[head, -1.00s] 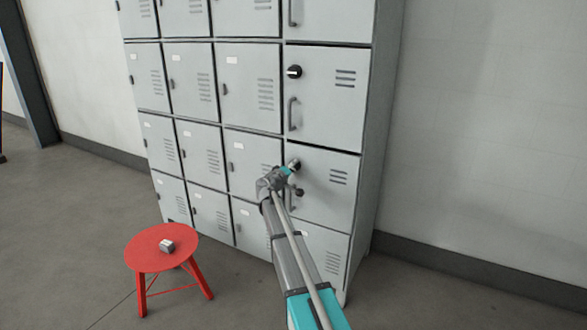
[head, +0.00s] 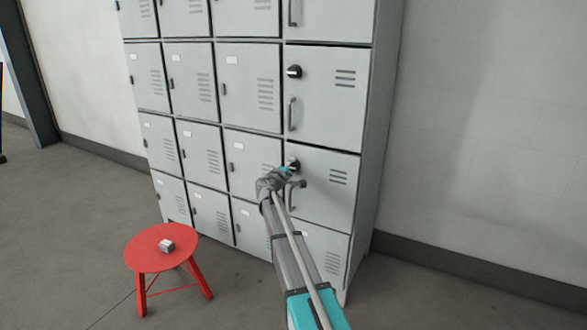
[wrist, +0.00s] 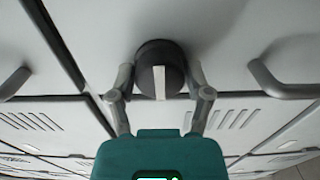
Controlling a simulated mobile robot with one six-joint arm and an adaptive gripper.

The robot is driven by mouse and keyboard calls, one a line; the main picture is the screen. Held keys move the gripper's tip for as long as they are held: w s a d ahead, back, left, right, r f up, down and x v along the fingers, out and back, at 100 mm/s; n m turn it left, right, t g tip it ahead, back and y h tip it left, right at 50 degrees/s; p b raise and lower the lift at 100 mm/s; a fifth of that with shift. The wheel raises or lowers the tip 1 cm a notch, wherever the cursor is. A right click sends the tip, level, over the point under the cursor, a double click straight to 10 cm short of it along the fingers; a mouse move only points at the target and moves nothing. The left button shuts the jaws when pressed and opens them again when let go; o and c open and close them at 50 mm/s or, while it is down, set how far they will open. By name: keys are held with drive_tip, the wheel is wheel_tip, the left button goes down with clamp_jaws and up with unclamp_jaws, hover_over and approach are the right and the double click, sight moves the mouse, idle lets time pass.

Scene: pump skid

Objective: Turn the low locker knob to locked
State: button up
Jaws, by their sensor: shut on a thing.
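The low locker knob (head: 294,165) is a dark round knob on the door in the right column, partly hidden by my gripper in the head view. The wrist view shows the knob (wrist: 161,70) close up, black with a pale bar that runs up and down in that picture. My gripper (head: 286,170) is at the knob. In the wrist view its two grey fingers (wrist: 160,77) are shut on the knob, one on each side. I cannot read any lock marking around it.
A similar knob (head: 294,71) sits on the door above, with a bar handle (head: 292,114) below it. A grey handle (wrist: 275,83) stands out right of the knob in the wrist view. A red stool (head: 150,258) with a small grey block (head: 167,245) stands at left.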

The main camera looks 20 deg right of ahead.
drive_tip(key=o, duration=1.2)
drive_tip(key=shift+c, duration=0.2)
drive_tip(key=shift+v, duration=0.9)
drive_tip(key=v, duration=1)
drive_tip(key=shift+s+a, duration=0.1)
drive_tip(key=shift+s, duration=0.05)
